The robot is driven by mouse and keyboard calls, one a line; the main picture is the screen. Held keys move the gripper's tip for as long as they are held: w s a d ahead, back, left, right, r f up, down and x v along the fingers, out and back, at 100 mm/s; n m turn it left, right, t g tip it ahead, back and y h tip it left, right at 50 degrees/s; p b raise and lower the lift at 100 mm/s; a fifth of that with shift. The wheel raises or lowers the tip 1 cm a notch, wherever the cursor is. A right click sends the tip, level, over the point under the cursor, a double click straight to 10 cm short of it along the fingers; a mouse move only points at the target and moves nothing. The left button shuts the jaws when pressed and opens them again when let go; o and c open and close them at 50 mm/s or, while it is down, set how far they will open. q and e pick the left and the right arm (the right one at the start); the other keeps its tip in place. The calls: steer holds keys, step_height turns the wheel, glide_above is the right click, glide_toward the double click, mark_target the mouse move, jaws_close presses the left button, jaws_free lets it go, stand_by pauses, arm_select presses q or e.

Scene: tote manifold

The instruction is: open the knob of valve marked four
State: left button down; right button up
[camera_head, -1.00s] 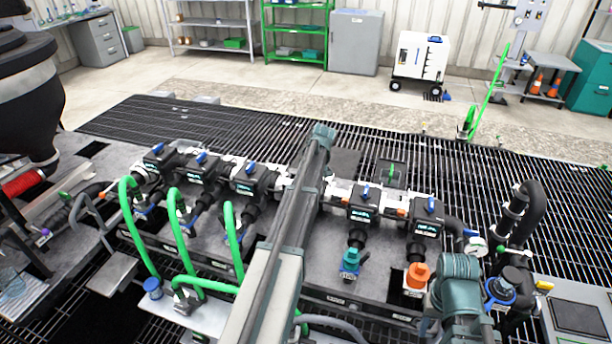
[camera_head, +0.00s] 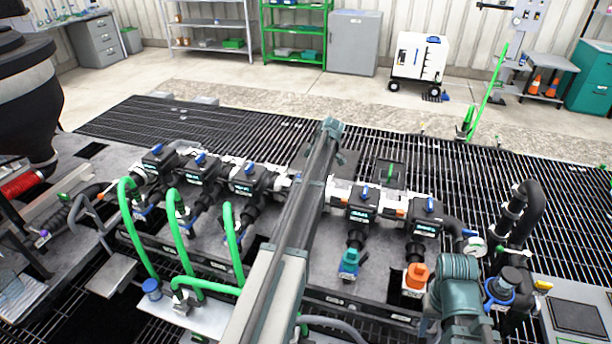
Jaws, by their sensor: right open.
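A row of black valve units with blue handles runs across the grey bench. Three stand left of my arm: the left one (camera_head: 155,162), a second (camera_head: 196,174) and a third (camera_head: 246,180). Two stand right of it (camera_head: 363,205) (camera_head: 426,217). Their markings are too small to read, so I cannot tell which is marked four. My right arm crosses the middle of the row and hides the part between the third unit and the right pair. My right gripper is open; its fingers are hard to make out against the arm. My left gripper is not in view.
Green hoses (camera_head: 180,240) loop in front of the left units. A teal connector (camera_head: 349,262) and an orange one (camera_head: 416,277) stand below the right pair. A black bent pipe (camera_head: 534,210) and gauge (camera_head: 477,246) are at the right. Open grating (camera_head: 240,125) lies behind the bench.

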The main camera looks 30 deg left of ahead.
stand_by(0.5)
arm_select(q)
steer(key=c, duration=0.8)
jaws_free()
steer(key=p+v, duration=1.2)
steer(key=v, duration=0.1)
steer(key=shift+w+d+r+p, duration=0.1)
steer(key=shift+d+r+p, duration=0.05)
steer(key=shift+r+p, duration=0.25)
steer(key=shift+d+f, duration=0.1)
